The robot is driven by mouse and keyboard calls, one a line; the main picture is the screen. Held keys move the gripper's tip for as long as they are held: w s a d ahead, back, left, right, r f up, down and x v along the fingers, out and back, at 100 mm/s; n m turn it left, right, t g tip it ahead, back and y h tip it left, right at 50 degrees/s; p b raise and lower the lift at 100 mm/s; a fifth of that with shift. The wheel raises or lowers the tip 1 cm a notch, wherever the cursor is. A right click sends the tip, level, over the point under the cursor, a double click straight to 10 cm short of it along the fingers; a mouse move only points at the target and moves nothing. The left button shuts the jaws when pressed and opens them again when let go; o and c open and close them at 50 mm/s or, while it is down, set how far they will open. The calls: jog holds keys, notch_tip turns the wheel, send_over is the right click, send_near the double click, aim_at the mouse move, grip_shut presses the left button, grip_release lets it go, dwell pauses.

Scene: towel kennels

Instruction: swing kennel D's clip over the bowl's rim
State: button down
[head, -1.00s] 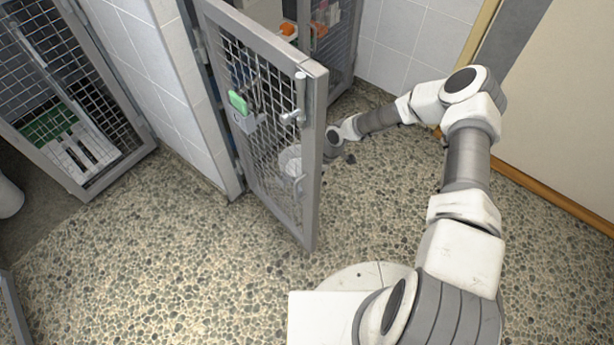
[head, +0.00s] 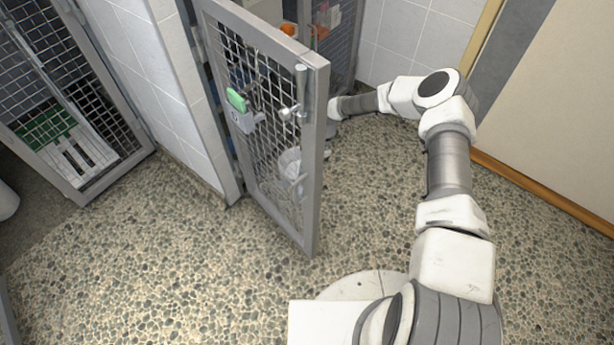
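The kennel door (head: 313,180), a grey frame with wire mesh, stands open in the middle of the head view. I cannot read a letter on it. A pale rounded shape (head: 289,163) shows through its lower mesh; it may be the bowl, but its rim is unclear. I cannot make out the clip. My arm reaches from the right to behind the door's free edge. My gripper is hidden behind the door, so I cannot see its fingers or whether it touches anything.
Another mesh kennel door (head: 70,190) is at the left. A tiled wall (head: 150,75) stands between. The pebbled floor (head: 150,270) in front is clear.

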jog(key=shift+n+h, duration=0.4)
jog(key=shift+n, duration=0.6)
jog(key=c, duration=0.5)
grip_release()
jog(key=p+v, duration=0.5)
jog(key=v, duration=1.2)
jog(key=shift+w, duration=0.3)
